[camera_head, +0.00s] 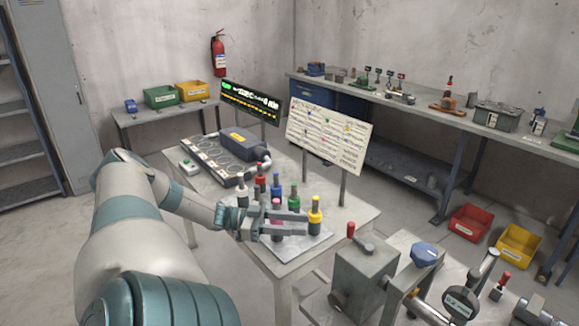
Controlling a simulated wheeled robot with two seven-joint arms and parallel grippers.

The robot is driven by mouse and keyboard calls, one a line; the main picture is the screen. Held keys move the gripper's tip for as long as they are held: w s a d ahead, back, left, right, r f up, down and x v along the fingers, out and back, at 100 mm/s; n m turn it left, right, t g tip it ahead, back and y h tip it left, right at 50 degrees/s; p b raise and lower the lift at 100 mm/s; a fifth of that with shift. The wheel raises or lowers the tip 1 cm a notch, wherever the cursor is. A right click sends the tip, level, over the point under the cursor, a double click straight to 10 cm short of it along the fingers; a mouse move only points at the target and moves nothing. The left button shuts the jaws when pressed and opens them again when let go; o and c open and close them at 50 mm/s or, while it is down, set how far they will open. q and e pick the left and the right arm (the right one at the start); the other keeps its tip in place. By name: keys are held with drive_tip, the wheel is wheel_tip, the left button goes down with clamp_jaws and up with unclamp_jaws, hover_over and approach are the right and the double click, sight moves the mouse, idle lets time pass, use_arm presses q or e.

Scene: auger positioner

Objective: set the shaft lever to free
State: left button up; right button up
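My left gripper (290,224) is over the small plate of coloured pegs on the white table. Its two fingers are apart, with a gap between them, and point right toward a yellow-topped peg (315,218). A pink-topped peg (276,204) shows right at the fingers; I cannot tell whether they touch it. In the lower right, a grey machine has a red-tipped lever (351,231), a blue knob (425,253), a dial gauge (460,303) and a grey-handled lever (485,266). No readable label tells which one is the shaft lever. My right gripper is not in view.
The white table (350,212) also holds a grey motor unit (243,146), a dark display (250,103) and a sign board (328,136). A workbench with tools stands behind right. Red (469,222) and yellow (518,246) bins stand on the floor.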

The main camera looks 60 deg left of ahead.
use_arm(q)
drive_tip(key=shift+v, duration=0.9)
drive_tip(key=shift+s, duration=0.1)
